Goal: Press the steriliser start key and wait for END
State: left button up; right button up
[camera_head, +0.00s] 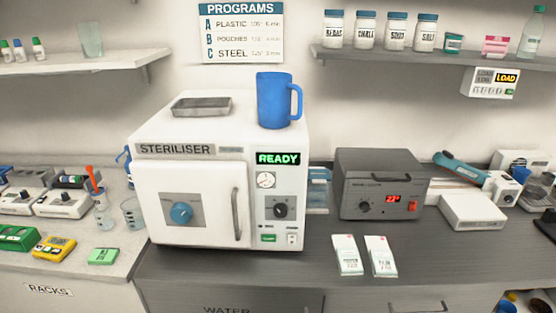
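The white steriliser (222,236) stands on the dark counter in the middle of the view, with its label (175,149) on the front. Its display (278,158) reads READY in green. The door (160,225) looks shut, with a blue round knob (181,213) and an upright handle (236,213). On the right panel are a round gauge (266,180) and a black dial (280,210). Below them are a green key (268,238), its lettering too small to read, and a small white switch (292,239). Neither of my grippers can be made out.
A blue mug (273,101) and a grey tray (202,106) sit on top of the steriliser. A grey box with a red display (382,190) stands to the right. Two white packets (348,255) lie in front of it. The counter directly before the steriliser is clear.

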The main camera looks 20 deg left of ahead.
pick_arm(q)
jog(key=shift+c, duration=0.5)
grip_shut()
dwell(1.3)
